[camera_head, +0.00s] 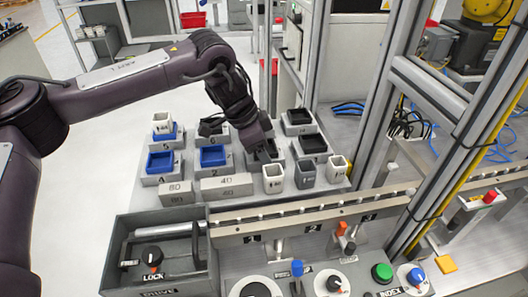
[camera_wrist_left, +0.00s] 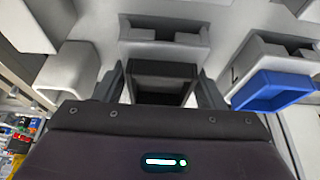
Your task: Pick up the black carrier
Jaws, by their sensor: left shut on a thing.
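My left gripper (camera_head: 262,148) points down over the middle of the group of grey stands; its fingers also show in the wrist view (camera_wrist_left: 161,88). It is shut on a black carrier (camera_wrist_left: 162,69), an open square frame between the two fingers. In the head view the gripper mostly hides this carrier. Other black carriers sit on grey stands: one at the back right (camera_head: 299,117), one in front of it (camera_head: 313,144) and one left of the gripper (camera_head: 211,127). My right gripper is not in view.
Blue carriers (camera_head: 160,161) (camera_head: 213,155) sit on stands at the left. Pale cups (camera_head: 273,178) (camera_head: 337,168) and a grey cup (camera_head: 305,173) stand in front of the gripper. A rail (camera_head: 310,217) crosses in front; a metal frame post (camera_head: 385,100) rises at the right.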

